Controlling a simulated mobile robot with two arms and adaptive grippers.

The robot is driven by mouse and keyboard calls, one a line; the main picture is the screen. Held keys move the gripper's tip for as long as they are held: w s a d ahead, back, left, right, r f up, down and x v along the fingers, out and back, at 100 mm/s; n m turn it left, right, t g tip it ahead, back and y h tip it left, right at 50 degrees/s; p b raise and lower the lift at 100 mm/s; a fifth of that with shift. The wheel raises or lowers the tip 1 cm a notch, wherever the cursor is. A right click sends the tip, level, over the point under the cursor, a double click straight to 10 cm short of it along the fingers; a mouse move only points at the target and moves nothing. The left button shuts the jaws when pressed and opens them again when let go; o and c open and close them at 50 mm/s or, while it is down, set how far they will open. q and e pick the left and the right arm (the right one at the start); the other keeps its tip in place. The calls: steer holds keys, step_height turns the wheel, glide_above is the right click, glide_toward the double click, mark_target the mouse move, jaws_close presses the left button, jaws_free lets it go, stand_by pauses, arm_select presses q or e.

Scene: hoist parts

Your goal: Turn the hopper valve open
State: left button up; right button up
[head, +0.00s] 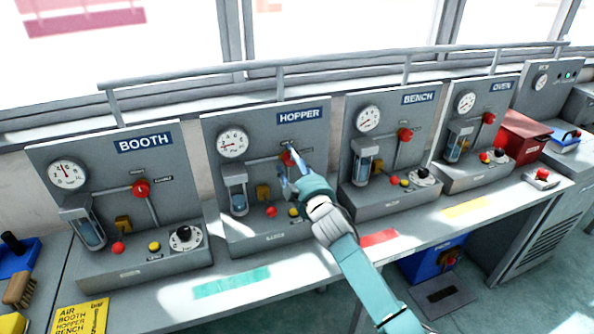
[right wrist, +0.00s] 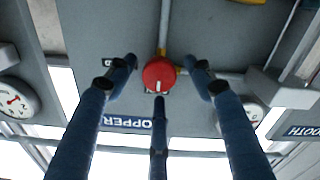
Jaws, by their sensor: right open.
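The hopper valve is a red round knob (head: 287,158) on the pipe of the grey panel labelled HOPPER (head: 222,180), partly hidden by my right gripper in the head view. My right gripper (head: 291,173) is open, with its fingers at the knob. In the right wrist view the red knob (right wrist: 158,73) sits between the spread fingers of my right gripper (right wrist: 159,82), with a pale mark on its face. The side fingers stand apart from the knob; I cannot tell whether the lower finger touches it. My left gripper is not in view.
Similar panels stand beside it: BOOTH (head: 110,200) on the left, BENCH (head: 385,130) and OVEN (head: 480,115) on the right, each with a red knob. A grey rail (head: 340,65) runs behind them. The counter front (head: 310,262) is mostly clear around coloured strips.

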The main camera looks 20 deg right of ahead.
steer(key=s, duration=1.1)
steer(key=shift+s+d, duration=0.2)
steer(key=shift+s, duration=0.15)
steer(key=shift+d, duration=0.1)
stand_by(0.7)
